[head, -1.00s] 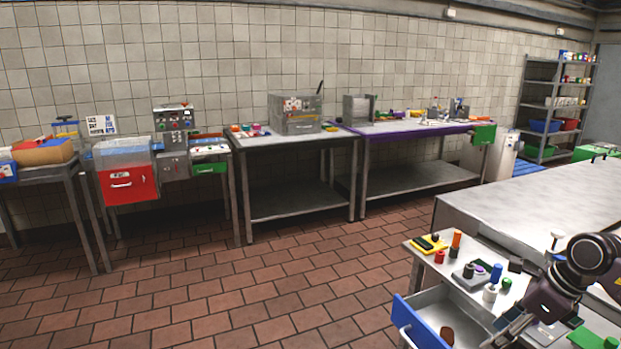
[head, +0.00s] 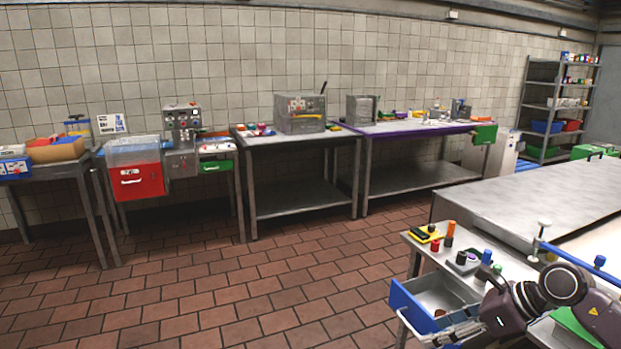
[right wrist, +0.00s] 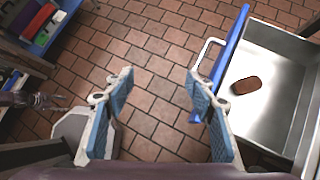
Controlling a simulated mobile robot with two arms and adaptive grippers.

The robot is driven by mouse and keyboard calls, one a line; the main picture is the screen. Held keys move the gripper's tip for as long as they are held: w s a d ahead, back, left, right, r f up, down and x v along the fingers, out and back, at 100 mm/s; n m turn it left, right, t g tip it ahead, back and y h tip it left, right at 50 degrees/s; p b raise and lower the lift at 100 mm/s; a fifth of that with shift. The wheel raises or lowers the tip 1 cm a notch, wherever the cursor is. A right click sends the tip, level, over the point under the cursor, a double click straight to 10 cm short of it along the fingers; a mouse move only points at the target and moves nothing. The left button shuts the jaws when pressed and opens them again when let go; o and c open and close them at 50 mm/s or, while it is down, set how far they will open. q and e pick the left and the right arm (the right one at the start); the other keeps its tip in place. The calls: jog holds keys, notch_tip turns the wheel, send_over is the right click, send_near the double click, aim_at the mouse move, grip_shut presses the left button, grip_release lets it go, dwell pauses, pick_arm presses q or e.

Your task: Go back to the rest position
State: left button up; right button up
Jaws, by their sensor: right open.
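My right gripper (head: 447,337) is at the lower right of the head view, beside the open drawer (head: 396,293) with the blue front. In the right wrist view my right gripper (right wrist: 158,84) has its two blue-padded fingers wide apart, with nothing between them but floor behind. The drawer, with its blue front (right wrist: 228,48), lies just right of the fingers in that view. A brown oval piece (right wrist: 247,86) lies inside the drawer, apart from the gripper. My left gripper does not show.
A small side table (head: 424,247) above the drawer carries several small coloured items. A large steel table (head: 530,190) stands behind it. Several workbenches (head: 300,200) line the tiled wall. The brown tiled floor (head: 230,290) in the middle is clear.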

jog(key=a+r+m+t+y, duration=0.2)
jog(key=a+r+y, duration=0.1)
jog(key=a, duration=0.5)
jog(key=a+r+m+t+y, duration=0.2)
jog(key=a+r+y, duration=0.2)
jog(key=a, duration=0.4)
notch_tip(320, 180, up, 5)
jog(key=m+t+h, duration=0.1)
jog(key=m+t, duration=0.7)
jog(key=m, duration=0.3)
jog(key=s+d+f+m+g+h, duration=0.1)
jog(key=s+d+f+m+h, duration=0.2)
jog(key=d+f+m+h, duration=0.6)
jog(key=s+d+f+m+g+h, duration=0.1)
jog(key=s+d+f+m+h, duration=0.35)
jog(key=m, duration=0.75)
jog(key=s+a+f+m+g, duration=0.2)
jog(key=s+f+m+g, duration=0.3)
jog(key=s+f, duration=0.55)
jog(key=s+a+f+m+g, duration=0.2)
jog(key=s+f+g, duration=0.5)
jog(key=s, duration=0.7)
notch_tip(320, 180, down, 26)
jog(key=s+r, duration=0.1)
jog(key=s+d+f+g, duration=0.1)
jog(key=s+d+f, duration=0.1)
jog(key=s+f, duration=1.6)
jog(key=shift+d+g, duration=0.3)
jog(key=shift+d, duration=0.1)
